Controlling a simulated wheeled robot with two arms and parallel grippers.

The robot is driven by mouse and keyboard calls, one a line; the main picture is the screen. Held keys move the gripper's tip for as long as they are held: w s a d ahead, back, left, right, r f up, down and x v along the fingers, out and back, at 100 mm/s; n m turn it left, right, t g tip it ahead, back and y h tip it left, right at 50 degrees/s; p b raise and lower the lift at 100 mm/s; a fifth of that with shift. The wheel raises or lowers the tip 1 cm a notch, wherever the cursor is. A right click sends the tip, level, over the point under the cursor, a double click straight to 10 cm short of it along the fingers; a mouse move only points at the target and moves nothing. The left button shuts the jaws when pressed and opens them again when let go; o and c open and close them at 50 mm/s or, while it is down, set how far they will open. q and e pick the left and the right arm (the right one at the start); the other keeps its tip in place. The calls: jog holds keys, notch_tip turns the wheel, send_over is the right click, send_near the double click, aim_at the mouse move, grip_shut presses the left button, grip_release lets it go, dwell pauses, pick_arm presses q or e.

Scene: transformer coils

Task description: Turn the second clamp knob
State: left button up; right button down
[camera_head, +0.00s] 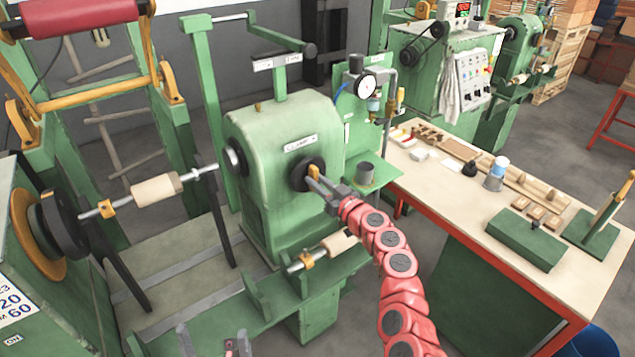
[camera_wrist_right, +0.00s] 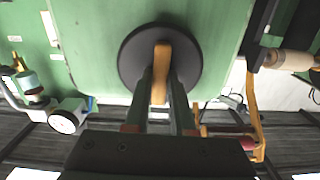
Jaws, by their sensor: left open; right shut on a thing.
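A green clamp housing (camera_head: 280,145) stands in the middle of the head view, with a label plate on its face. On that face is a round black knob (camera_head: 301,176) with an orange-yellow handle bar (camera_head: 313,171). My right gripper (camera_head: 318,184) reaches it from the lower right. In the right wrist view the black knob (camera_wrist_right: 135,60) faces the camera, and its handle bar (camera_wrist_right: 162,62) stands upright between the fingers (camera_wrist_right: 162,98), which are shut on it. My left gripper (camera_head: 215,345) shows only in part at the bottom edge of the head view, open and away from the knob.
A wooden roller (camera_head: 157,188) sits on a shaft left of the housing, and another (camera_head: 340,243) lies below the knob. A pressure gauge (camera_head: 366,86) and a small cup shelf (camera_head: 372,179) stand close to the right. A workbench (camera_head: 470,200) with parts is further right.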

jog(key=m+b, duration=0.1)
jog(key=m, duration=0.2)
jog(key=shift+f+b, duration=0.1)
jog(key=shift+b, duration=0.2)
jog(key=m+b, duration=0.1)
jog(key=m, duration=0.5)
jog(key=shift+w+d+m, duration=0.1)
jog(key=shift+m, duration=0.3)
jog(key=m, duration=0.3)
jog(key=shift+m, duration=0.3)
jog(key=m+p, duration=0.1)
jog(key=m, duration=0.3)
jog(key=shift+m, duration=0.3)
jog(key=m+p, duration=0.2)
jog(key=m, duration=0.2)
jog(key=shift+m, duration=0.3)
jog(key=m+p, duration=0.2)
jog(key=m, duration=0.4)
jog(key=shift+f+m+p, duration=0.2)
jog(key=shift+m+p, duration=0.4)
jog(key=shift+m, duration=0.9)
